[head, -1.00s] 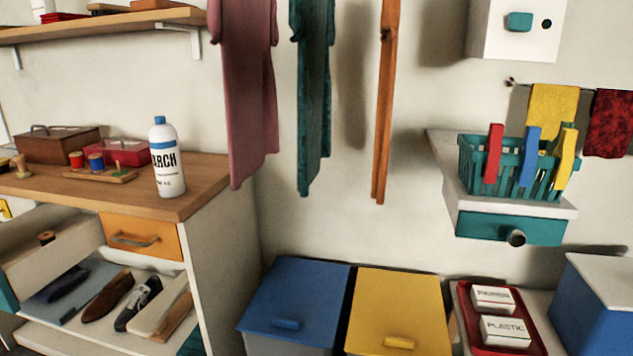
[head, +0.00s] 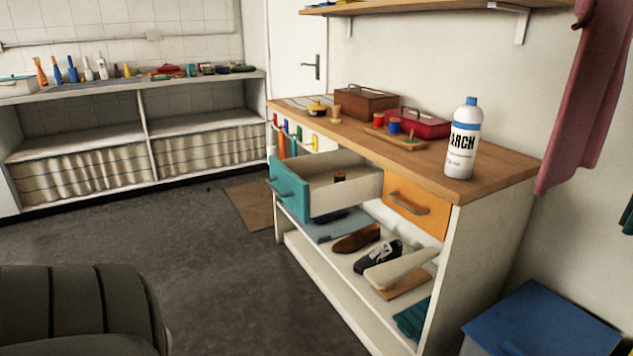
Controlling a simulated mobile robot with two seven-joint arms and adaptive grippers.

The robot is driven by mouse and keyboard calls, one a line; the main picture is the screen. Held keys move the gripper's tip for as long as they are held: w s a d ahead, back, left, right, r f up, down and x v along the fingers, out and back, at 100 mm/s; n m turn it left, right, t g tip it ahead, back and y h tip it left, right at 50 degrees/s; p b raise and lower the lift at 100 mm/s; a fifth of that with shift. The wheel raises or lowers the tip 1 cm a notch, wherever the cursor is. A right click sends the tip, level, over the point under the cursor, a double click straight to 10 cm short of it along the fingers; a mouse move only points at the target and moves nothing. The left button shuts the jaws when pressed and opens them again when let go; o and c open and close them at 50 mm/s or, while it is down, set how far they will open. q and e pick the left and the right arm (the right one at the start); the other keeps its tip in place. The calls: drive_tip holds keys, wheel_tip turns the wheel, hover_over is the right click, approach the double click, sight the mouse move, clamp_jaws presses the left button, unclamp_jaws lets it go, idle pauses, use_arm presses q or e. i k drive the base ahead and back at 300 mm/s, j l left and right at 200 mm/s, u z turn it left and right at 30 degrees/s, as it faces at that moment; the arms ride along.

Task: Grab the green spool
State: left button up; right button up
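A small spool (head: 340,176) with a dark green middle and a wooden top stands inside the open teal-fronted drawer (head: 290,189). The drawer is pulled out from the left part of the wooden-topped counter. On the counter, a wooden spool board (head: 385,138) carries a red spool (head: 378,119), a blue spool (head: 394,126) and a bare-looking peg with a green mark at its base. Neither of my grippers is in view.
A white bottle (head: 463,140) stands near the counter's right end. The orange drawer (head: 415,208) beside the open one is shut. Shoes lie on the shelf below. A dark ribbed seat (head: 80,310) is at lower left. The grey floor (head: 230,270) between is open.

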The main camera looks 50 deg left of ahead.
sight(339, 176)
drive_tip(key=u, duration=1.4)
drive_tip(key=i+j+z, duration=0.4)
drive_tip(key=j, duration=0.4)
drive_tip(key=i, duration=0.1)
